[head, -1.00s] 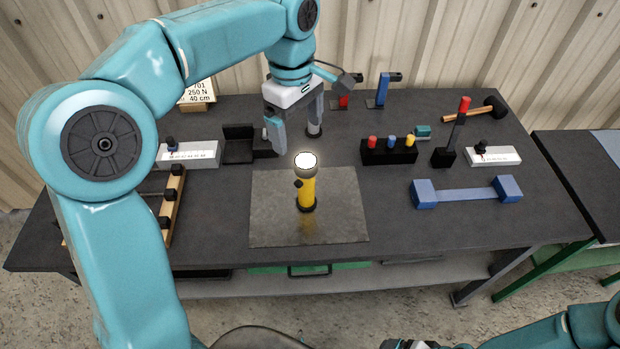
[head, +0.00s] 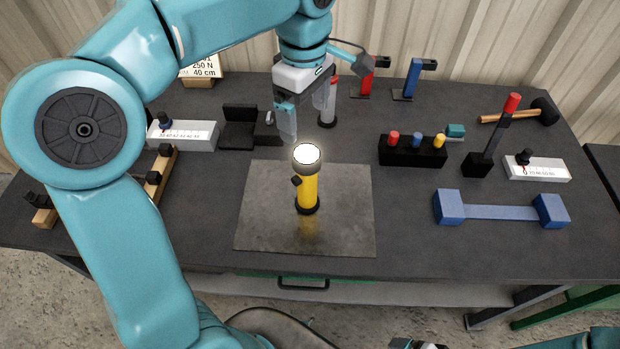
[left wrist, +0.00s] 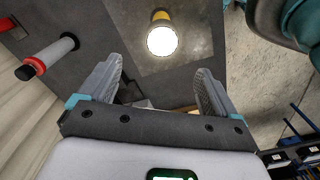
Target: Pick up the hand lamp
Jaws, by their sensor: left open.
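The hand lamp (head: 307,190) is yellow with a dark base and a bright lit head. It stands upright on a grey metal plate (head: 262,220) in the middle of the bench. In the left wrist view the lamp (left wrist: 161,17) shows beyond the fingertips, its lit head facing the camera. My left gripper (head: 292,122) is behind and above the lamp, fingers pointing down, apart from it. The left wrist view shows its jaws (left wrist: 160,70) spread and empty. My right gripper does not show; only part of that arm is at the bottom right.
A grey cylinder with a black foot (head: 327,106) stands close behind the left gripper. A black block with coloured pegs (head: 412,152) and a blue bar-shaped part (head: 500,211) lie to the right. A wooden rack (head: 160,172) is at left. The bench's front strip is clear.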

